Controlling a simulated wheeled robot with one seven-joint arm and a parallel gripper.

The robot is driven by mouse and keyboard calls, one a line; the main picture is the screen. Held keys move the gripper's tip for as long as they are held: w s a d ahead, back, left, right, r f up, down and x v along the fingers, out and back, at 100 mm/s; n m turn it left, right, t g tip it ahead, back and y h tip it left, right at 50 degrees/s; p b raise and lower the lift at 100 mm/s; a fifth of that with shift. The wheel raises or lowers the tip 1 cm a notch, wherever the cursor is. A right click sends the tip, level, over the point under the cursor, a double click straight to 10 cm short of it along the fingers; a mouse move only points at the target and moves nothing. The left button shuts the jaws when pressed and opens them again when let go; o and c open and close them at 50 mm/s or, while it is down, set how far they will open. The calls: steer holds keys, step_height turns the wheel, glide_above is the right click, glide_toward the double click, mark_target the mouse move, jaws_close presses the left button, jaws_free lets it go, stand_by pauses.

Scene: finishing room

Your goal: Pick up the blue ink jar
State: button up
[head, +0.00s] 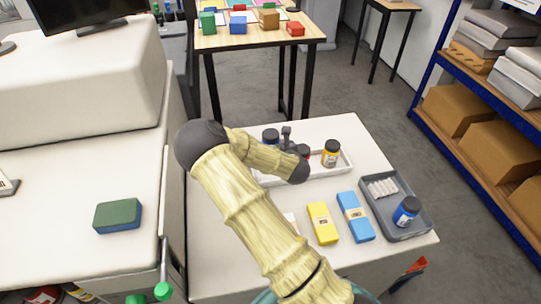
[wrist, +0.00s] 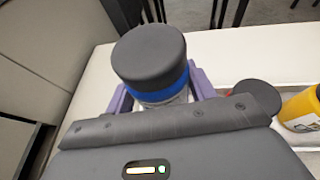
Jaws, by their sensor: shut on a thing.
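A jar with a dark lid and a blue band (wrist: 160,80) stands between the purple fingers of my gripper (wrist: 162,95) in the wrist view. My gripper is shut on it. The jar's lower part is hidden by the gripper body. In the head view, this blue ink jar (head: 270,136) shows only in part behind my arm, at the left of a white tray (head: 347,166). I cannot tell whether it touches the tray. Another blue jar with a dark lid (head: 406,211) stands in a grey tray (head: 424,226) at the right.
A yellow jar (head: 331,153) and a partly hidden red jar (head: 303,150) stand in the white tray, right of the held jar. Yellow (head: 322,223) and blue (head: 355,217) packs lie on the table in front. White rolls (head: 382,188) lie in the grey tray.

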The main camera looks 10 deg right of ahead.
steer(key=shift+r, duration=0.35)
stand_by(0.3)
steer(key=s+f, duration=0.2)
steer(key=s, duration=0.2)
steer(key=s+f+m+h, duration=0.1)
steer(key=s+f, duration=0.1)
steer(key=s, duration=0.2)
steer(key=s+f+h, duration=0.1)
steer(key=s+f, duration=0.1)
steer(key=s, duration=0.3)
steer(key=shift+f+m, duration=0.3)
steer(key=shift+f, duration=0.05)
steer(key=shift+w, duration=0.1)
